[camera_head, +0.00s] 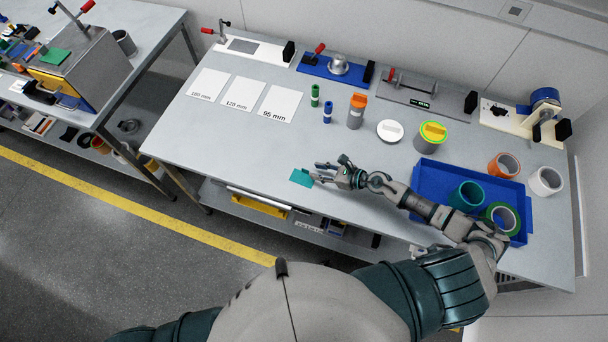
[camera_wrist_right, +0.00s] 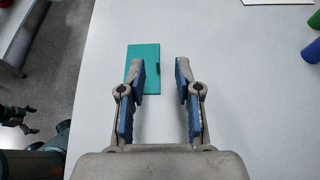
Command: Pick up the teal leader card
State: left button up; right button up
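The teal leader card (camera_head: 302,178) lies flat near the front edge of the workbench. In the right wrist view the card (camera_wrist_right: 149,78) is partly hidden by a finger. My right gripper (camera_head: 323,173) is beside the card at its right in the head view. In the right wrist view my right gripper (camera_wrist_right: 160,69) is open with nothing held. Its left finger overlaps the card and its right finger is over bare bench. What seems to be my left gripper (camera_wrist_right: 18,118) shows small and dark at the left of the right wrist view, away from the bench.
A blue tray (camera_head: 424,178) with tape rolls lies under and beside my right arm. Green and blue small cylinders (camera_head: 315,96), an orange-capped bottle (camera_head: 356,112) and white sheets (camera_head: 281,103) stand or lie farther back. The bench around the card is clear.

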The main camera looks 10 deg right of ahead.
aim_at(305, 170)
jog(key=x, duration=0.6)
jog(key=shift+s+f+p, duration=0.15)
jog(key=shift+p, duration=0.15)
jog(key=shift+d, duration=0.15)
grip_shut()
